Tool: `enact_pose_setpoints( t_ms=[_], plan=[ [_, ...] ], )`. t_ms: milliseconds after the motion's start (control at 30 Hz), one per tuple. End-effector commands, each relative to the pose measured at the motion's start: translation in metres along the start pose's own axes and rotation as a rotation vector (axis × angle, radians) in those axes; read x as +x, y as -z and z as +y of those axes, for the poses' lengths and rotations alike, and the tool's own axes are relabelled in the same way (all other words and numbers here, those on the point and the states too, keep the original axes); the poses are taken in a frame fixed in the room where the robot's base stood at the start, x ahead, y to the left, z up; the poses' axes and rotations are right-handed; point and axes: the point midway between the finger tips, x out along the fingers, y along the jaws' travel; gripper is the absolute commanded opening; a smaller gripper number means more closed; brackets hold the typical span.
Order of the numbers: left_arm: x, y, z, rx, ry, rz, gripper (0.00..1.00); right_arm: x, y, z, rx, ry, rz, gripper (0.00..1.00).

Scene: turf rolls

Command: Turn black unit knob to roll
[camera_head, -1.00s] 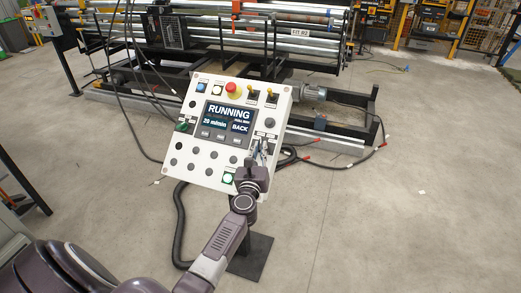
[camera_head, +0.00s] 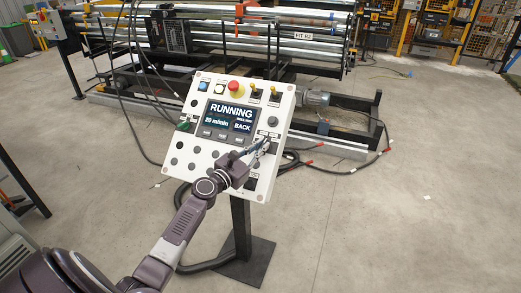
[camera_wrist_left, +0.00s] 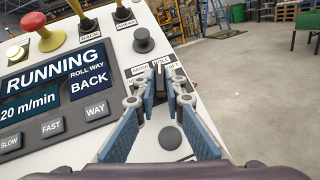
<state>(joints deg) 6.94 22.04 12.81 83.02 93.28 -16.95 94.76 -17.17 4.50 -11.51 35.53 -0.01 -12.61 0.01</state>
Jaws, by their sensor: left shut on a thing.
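The white control panel (camera_head: 181,145) stands tilted on a black post in the head view. Its screen (camera_head: 230,118) reads RUNNING, 20 m/min and BACK; the wrist view shows the screen (camera_wrist_left: 55,85) close up. My left gripper (camera_head: 265,145) reaches the panel's right side from the lower left. In the wrist view its blue-padded fingers (camera_wrist_left: 160,92) are shut on a small black knob (camera_wrist_left: 160,78) beneath a ROLL label. The fingers hide most of the knob, so its exact setting cannot be told. My right gripper is in neither view.
The turf roll machine (camera_head: 190,35) stands behind.

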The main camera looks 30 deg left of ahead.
Motion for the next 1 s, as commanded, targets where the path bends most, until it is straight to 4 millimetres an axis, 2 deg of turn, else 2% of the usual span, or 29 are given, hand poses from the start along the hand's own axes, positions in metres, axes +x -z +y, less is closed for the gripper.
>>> enact_pose_setpoints(
  t_ms=[400, 433, 600, 867, 1000],
  plan=[
    [0.0001, 0.0001, -0.0001, 0.005, 0.007, 0.0, 0.0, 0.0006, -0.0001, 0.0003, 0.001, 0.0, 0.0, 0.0],
    [0.0001, 0.0001, -0.0001, 0.005, 0.007, 0.0, 0.11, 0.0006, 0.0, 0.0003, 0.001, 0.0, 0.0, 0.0],
    [0.0001, 0.0, 0.0, 0.005, 0.007, 0.0, 0.28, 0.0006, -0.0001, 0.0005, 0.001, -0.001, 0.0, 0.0],
    [-0.0005, 0.0001, 0.0001, 0.005, 0.006, 0.0, 0.28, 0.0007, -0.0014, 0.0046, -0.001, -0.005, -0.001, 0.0],
    [-0.0096, 0.0006, -0.0001, 0.006, 0.006, 0.0, 0.28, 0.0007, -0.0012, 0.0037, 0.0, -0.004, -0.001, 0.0]
  ],
)
